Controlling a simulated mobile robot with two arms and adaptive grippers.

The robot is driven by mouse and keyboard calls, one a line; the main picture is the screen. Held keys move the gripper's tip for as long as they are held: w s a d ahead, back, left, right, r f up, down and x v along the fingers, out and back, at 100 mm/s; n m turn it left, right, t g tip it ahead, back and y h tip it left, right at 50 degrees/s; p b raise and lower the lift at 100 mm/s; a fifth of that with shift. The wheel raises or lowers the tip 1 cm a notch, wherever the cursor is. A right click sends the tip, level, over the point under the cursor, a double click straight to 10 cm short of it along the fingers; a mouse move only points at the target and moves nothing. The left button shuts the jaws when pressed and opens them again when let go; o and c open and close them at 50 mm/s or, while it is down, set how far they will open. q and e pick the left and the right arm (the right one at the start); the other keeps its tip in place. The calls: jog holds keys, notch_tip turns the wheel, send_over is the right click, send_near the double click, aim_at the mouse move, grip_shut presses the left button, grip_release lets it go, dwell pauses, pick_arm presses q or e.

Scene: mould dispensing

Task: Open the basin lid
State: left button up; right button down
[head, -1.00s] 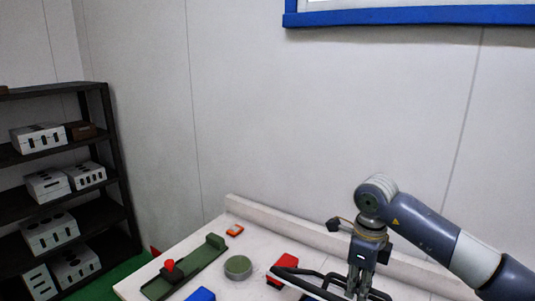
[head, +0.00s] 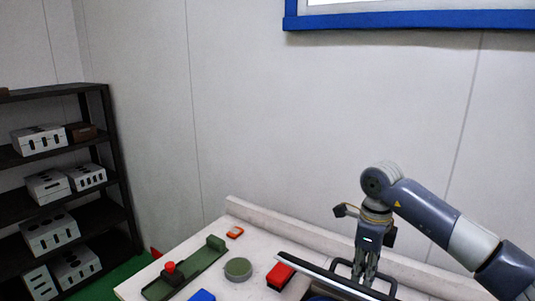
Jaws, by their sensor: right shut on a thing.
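The basin lid (head: 318,272) is at the bottom right of the head view, a flat panel with a dark edge and a pale strip. It is tilted, its edge slanting down to the right. My right gripper (head: 366,275) points down and is shut on the black lid handle (head: 338,264). A bit of dark blue, likely the basin (head: 320,298), shows under the lid at the bottom edge; the rest is hidden or cut off. My left gripper is out of view.
On the white table (head: 215,260) are a green tool base with a red knob (head: 188,270), a round grey-green dish (head: 238,268), a red block (head: 280,276), a blue object (head: 202,296) and a small orange item (head: 235,232). A dark shelf (head: 112,170) stands left.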

jog(key=shift+w+d+r+p, duration=0.4)
jog(key=shift+w+d+r, duration=0.15)
jog(key=shift+w, duration=0.25)
jog(key=shift+w+d+r+p, duration=0.4)
jog(key=shift+w+d, duration=0.1)
jog(key=shift+w, duration=0.25)
jog(key=w, duration=0.1)
jog(key=w+d+r+p, duration=0.1)
jog(key=w+d+p, duration=0.1)
jog(key=shift+w+d+r, duration=0.1)
jog(key=shift+w+r, duration=0.05)
jog(key=shift+r, duration=0.15)
